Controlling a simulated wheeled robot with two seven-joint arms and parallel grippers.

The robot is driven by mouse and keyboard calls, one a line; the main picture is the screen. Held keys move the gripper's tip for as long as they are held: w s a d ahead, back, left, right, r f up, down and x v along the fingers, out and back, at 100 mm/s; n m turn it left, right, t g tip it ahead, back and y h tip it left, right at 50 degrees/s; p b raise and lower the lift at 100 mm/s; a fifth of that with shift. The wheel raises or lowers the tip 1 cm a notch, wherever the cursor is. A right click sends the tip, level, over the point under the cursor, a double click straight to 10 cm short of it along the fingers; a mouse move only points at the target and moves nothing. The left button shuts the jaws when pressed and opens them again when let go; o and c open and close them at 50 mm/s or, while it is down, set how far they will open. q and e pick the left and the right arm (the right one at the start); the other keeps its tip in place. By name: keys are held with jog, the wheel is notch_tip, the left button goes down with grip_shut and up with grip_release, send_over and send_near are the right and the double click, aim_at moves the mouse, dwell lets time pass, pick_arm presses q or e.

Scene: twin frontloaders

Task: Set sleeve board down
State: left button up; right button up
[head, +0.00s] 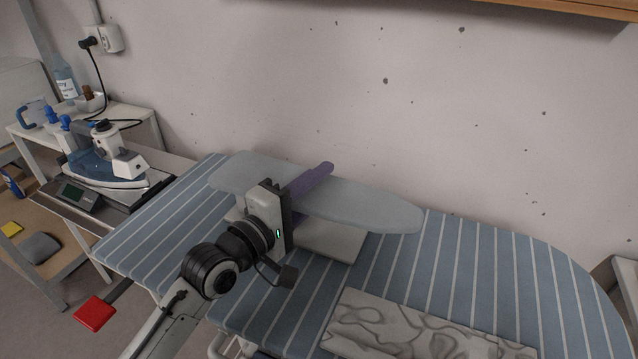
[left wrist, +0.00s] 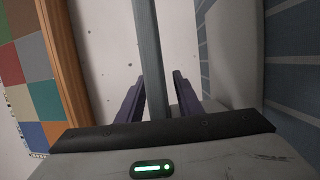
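The sleeve board has a pale grey-blue padded top (head: 375,207) and a light base (head: 330,242) below it, which appears to sit level on the striped ironing board (head: 455,255). My left gripper (head: 312,182) reaches across from the near side, with one purple finger above the padded top; the other finger is hidden under it. In the left wrist view the top shows edge-on as a grey strip (left wrist: 149,55) between the two fingers (left wrist: 158,85). The fingers look open around it, with a gap showing on the right side. My right gripper is not in view.
A patterned grey cloth (head: 420,330) lies at the near edge of the ironing board. An iron (head: 108,165) stands on a station at the left, beside a small white table (head: 120,110). A wall runs close behind. The right part of the ironing board is clear.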

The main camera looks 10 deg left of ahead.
pick_arm(q)
jog(key=shift+r, duration=0.2)
jog(key=v, duration=1.2)
jog(key=shift+b, duration=0.35)
